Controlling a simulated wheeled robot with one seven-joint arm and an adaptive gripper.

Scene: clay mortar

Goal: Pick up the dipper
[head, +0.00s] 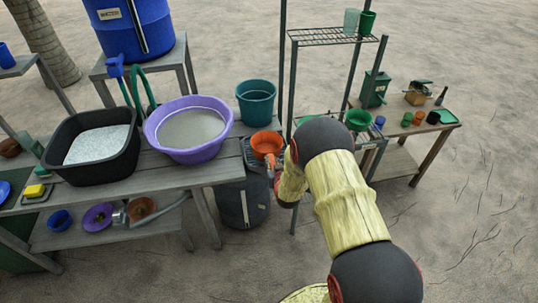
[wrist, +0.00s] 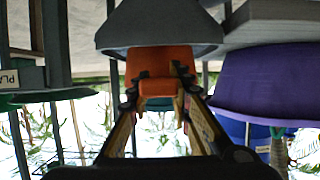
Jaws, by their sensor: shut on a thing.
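The orange dipper (head: 267,142) has a round open cup and is at the right end of the wooden bench, in front of the teal bucket. My gripper (head: 271,170) is at its near side, partly hidden by my arm. In the wrist view the orange dipper (wrist: 160,62) is between the two fingers of my gripper (wrist: 160,98), which are shut on its near part. A dark grey shape covers part of the dipper there. I cannot tell whether the dipper is clear of the bench.
A purple basin (head: 158,139) and a black tub (head: 50,158) of pale material stand on the bench (head: 190,178), left of the dipper. A teal bucket (head: 256,118) stands close behind it. A dark bin (head: 240,205) is below.

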